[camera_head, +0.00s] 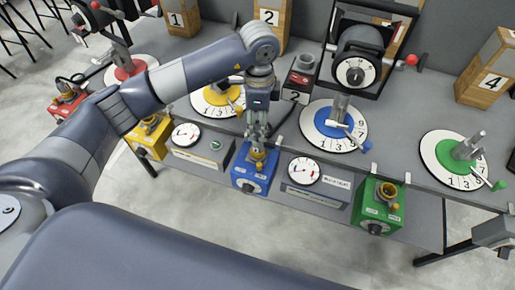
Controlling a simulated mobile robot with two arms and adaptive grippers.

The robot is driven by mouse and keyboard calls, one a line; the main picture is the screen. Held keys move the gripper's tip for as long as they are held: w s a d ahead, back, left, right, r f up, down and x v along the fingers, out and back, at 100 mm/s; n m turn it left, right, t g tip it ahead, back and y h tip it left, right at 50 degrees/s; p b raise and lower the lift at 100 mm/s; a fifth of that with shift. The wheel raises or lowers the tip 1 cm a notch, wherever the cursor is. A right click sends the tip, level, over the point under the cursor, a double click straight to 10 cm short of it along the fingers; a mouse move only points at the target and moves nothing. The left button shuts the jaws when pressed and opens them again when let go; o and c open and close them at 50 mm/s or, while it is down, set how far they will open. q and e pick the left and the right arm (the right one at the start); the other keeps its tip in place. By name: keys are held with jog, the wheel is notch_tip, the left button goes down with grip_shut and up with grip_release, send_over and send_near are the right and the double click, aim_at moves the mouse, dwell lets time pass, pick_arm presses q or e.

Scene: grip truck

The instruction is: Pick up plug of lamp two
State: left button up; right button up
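My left gripper (257,146) points down over the blue box (247,178) at the front edge of the bench. Its fingers are at the brass-coloured top piece (262,154) of that box. I cannot tell whether they are closed on it, touching it or just above it. No plug can be made out clearly, as the gripper covers this spot. A wooden block marked 2 (269,22) stands behind. A grey part (494,232) at the right edge may be my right gripper; its fingers cannot be made out.
A yellow box (152,138) and a green box (377,206) stand along the front. White-faced dials (303,171) lie between boxes. Numbered discs with levers, such as the blue one (320,128) and green one (443,152), stand behind. A black-framed device (357,60) rises at the back.

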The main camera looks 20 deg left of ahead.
aim_at(258, 142)
pick_arm(q)
notch_tip(258, 142, down, 4)
jog(key=shift+f+p, duration=0.25)
jog(key=shift+p, duration=0.2)
notch_tip(258, 142, down, 5)
jog(key=shift+w+a+r+p, duration=0.1)
jog(key=shift+a+p, duration=0.05)
jog(key=shift+p, duration=1)
jog(key=shift+f, duration=0.3)
grip_shut()
